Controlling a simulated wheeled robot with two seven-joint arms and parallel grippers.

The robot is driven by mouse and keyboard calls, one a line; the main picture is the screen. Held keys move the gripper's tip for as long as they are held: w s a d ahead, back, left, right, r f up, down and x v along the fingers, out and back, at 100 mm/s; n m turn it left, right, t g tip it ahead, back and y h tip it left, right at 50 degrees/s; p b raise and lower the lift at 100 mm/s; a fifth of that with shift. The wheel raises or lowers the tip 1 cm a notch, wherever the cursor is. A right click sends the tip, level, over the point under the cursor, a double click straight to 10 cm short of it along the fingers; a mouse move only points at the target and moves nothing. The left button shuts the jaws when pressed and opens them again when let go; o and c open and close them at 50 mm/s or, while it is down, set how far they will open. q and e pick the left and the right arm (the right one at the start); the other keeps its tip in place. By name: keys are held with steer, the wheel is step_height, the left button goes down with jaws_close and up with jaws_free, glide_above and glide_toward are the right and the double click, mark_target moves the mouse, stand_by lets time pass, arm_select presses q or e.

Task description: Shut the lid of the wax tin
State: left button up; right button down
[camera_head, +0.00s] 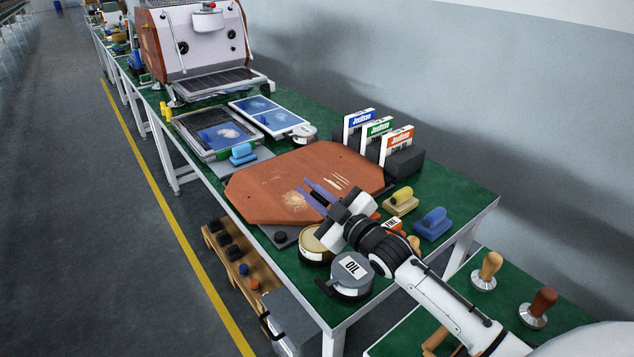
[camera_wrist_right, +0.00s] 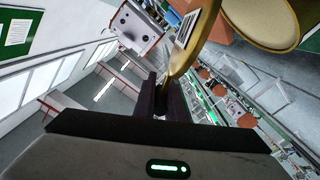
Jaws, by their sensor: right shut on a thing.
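The wax tin (camera_head: 312,246) is a round gold tin near the front edge of the green bench, partly covered by my right gripper in the head view. In the right wrist view its gold body (camera_wrist_right: 262,18) shows at the top, with the gold lid (camera_wrist_right: 192,42) raised beside it, seen nearly edge-on with a white label. My right gripper (camera_head: 308,192) is shut on the lid's rim; its dark fingers (camera_wrist_right: 161,98) meet the lid's lower edge in the wrist view. I cannot make out the lid clearly in the head view. My left gripper is out of view.
A grey oil tin (camera_head: 352,277) stands beside the wax tin. A large reddish-brown panel (camera_head: 275,170) lies behind my fingers. The bench's right end (camera_head: 470,195) is clear.

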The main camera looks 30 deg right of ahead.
steer(key=shift+a+f+n, duration=0.1)
steer(key=shift+a+n, duration=0.2)
steer(key=c, duration=1.8)
jaws_free()
steer(key=shift+s+f, duration=0.1)
steer(key=shift+s, duration=0.5)
steer(key=s, duration=0.9)
steer(key=shift+d+b, duration=0.3)
steer(key=shift+d, duration=0.1)
steer(key=shift+s, duration=0.1)
